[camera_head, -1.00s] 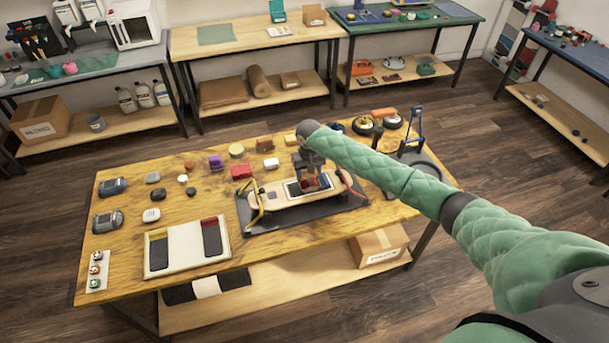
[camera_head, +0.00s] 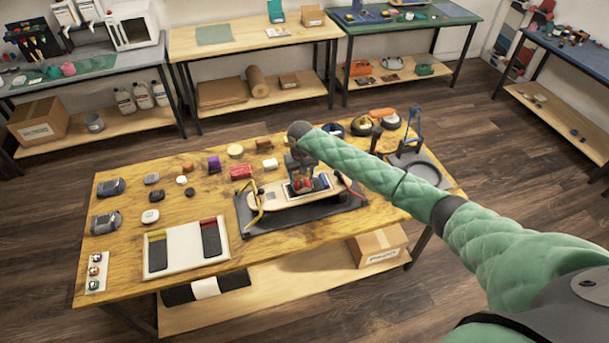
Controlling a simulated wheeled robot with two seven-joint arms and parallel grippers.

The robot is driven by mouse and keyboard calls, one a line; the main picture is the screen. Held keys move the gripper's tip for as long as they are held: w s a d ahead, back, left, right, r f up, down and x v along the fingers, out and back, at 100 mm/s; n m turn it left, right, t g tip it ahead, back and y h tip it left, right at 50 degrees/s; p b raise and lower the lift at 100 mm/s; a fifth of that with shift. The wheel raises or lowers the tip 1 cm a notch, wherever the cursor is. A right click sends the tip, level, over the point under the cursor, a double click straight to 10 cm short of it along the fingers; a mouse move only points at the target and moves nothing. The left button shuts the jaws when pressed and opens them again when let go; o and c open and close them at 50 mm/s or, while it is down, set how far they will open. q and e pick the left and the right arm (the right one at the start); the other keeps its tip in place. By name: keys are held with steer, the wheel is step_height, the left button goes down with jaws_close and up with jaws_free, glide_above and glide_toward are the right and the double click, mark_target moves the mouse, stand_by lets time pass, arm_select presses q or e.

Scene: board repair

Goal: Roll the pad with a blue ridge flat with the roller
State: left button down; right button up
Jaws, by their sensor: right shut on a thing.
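A pale wooden skateboard deck (camera_head: 270,195) lies in a stand on a black mat (camera_head: 262,227) at the table's middle. A small pad with a blue and white edge (camera_head: 323,181) lies on the deck right of its middle. My right gripper (camera_head: 302,177) points down over the pad's left part. It is shut on a small red thing (camera_head: 304,185), seemingly the roller, mostly hidden by the fingers. The red thing is at or just above the pad; I cannot tell whether it touches. My left gripper is not in view.
A white tray (camera_head: 183,240) with two dark strips, one with a yellow end and one red, lies left of the mat. Small blocks, including a red one (camera_head: 241,172) and a purple one (camera_head: 214,164), lie behind the deck. A blue-framed tool stand (camera_head: 413,130) is at right.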

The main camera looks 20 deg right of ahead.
mark_target(293, 186)
steer(key=shift+a, duration=0.1)
steer(key=shift+s+a+f, duration=0.1)
steer(key=shift+a, duration=1.4)
steer(key=shift+d, duration=3.2)
steer(key=shift+r, duration=0.2)
step_height(293, 186, up, 7)
